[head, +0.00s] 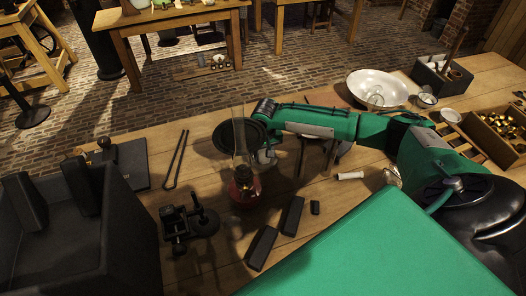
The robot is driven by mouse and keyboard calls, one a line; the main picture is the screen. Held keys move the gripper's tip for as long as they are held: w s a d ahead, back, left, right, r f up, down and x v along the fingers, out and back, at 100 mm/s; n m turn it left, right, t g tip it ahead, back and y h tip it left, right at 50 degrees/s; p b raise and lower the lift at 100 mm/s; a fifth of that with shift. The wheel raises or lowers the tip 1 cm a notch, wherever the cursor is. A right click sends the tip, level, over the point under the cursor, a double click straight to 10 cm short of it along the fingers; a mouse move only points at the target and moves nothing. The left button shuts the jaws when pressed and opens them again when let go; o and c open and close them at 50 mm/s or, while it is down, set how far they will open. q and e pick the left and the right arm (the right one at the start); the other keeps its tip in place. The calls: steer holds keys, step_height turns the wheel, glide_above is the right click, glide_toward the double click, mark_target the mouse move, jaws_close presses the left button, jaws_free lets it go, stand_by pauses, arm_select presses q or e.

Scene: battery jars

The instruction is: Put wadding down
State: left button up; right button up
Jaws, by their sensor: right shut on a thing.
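My right arm reaches in from the right, and its gripper (265,157) is beside the glass chimney of a red-based oil lamp (244,188), near a dark round dish (236,133). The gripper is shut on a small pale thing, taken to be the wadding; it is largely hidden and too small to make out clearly. I cannot tell whether it touches the table. A small white roll (350,176) lies on the table to the right, apart from the gripper. My left gripper is not in view.
Two dark blocks (263,248) and a black metal device (190,225) lie in front. Black tongs (176,160) lie at the left. A white basin (377,88) and a crate of brass pieces (492,140) stand at the right. Bare wood shows around the tongs.

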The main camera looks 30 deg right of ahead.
mark_target(264, 151)
steer(key=o, duration=1)
steer(key=shift+f, duration=0.1)
steer(key=r, duration=0.4)
steer(key=s+r+b, duration=0.1)
steer(key=r, duration=0.7)
steer(key=shift+s+a+r, duration=0.15)
steer(key=shift+s+a, duration=0.05)
